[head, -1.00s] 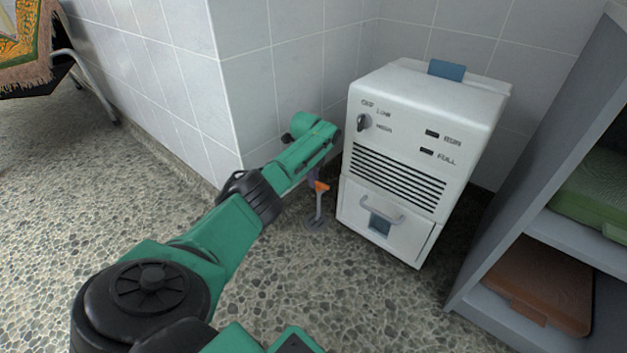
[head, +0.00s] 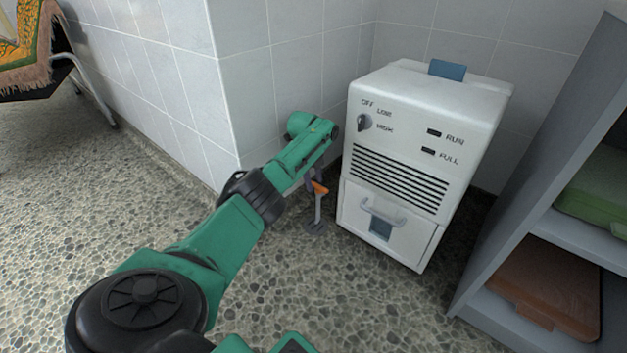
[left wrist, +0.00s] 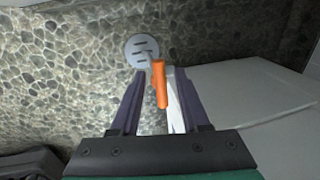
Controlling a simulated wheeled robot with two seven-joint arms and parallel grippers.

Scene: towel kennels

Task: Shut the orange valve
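The orange valve (head: 320,188) is a short orange lever on a thin grey post that rises from the floor, left of the white machine. In the left wrist view the orange lever (left wrist: 160,86) points up the picture, between my two purple fingers. My left gripper (head: 314,182) reaches down at the valve, and a finger partly covers the lever in the head view. The left gripper (left wrist: 161,100) is open, with a visible gap between its left finger and the lever. I cannot tell whether the right finger touches anything. My right gripper is not in view.
A round slotted drain (left wrist: 142,50) lies at the foot of the post. The white machine (head: 420,150) stands close to the right of my gripper. A tiled wall corner (head: 230,100) is close to the left. A grey shelf (head: 535,190) stands at right. Floor in front is clear.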

